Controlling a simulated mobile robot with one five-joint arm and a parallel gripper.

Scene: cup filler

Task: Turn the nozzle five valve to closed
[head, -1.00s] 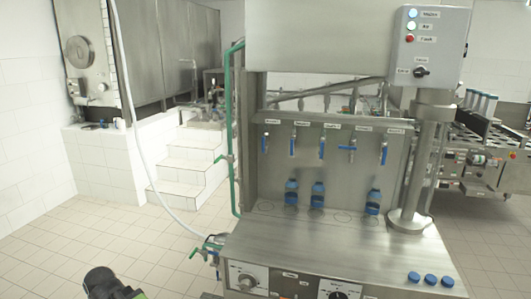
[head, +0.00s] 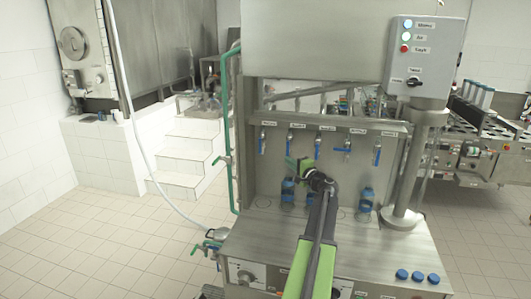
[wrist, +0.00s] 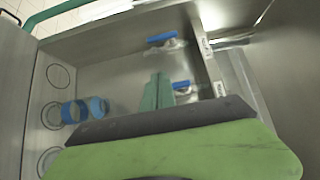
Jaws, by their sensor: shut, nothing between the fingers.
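The nozzle five valve (head: 377,156) is the rightmost of a row of blue-handled valves in the head view; its handle hangs down, and its label is too small to read surely. My gripper (head: 291,163) is shut and empty, in front of the left-middle valves and well left of the rightmost valve. In the wrist view my gripper's green fingers (wrist: 158,92) are together. Two blue valve handles show there, an upper one (wrist: 162,38) and a lower one (wrist: 183,87) close to the fingers; I cannot tell which nozzles they belong to.
Blue bottles stand under the nozzles, one at the right (head: 366,197) and others partly behind my arm. The fourth valve (head: 343,149) has a sideways handle. A steel post (head: 408,175) stands right of the valve row. Blue caps (head: 417,275) lie at the front right.

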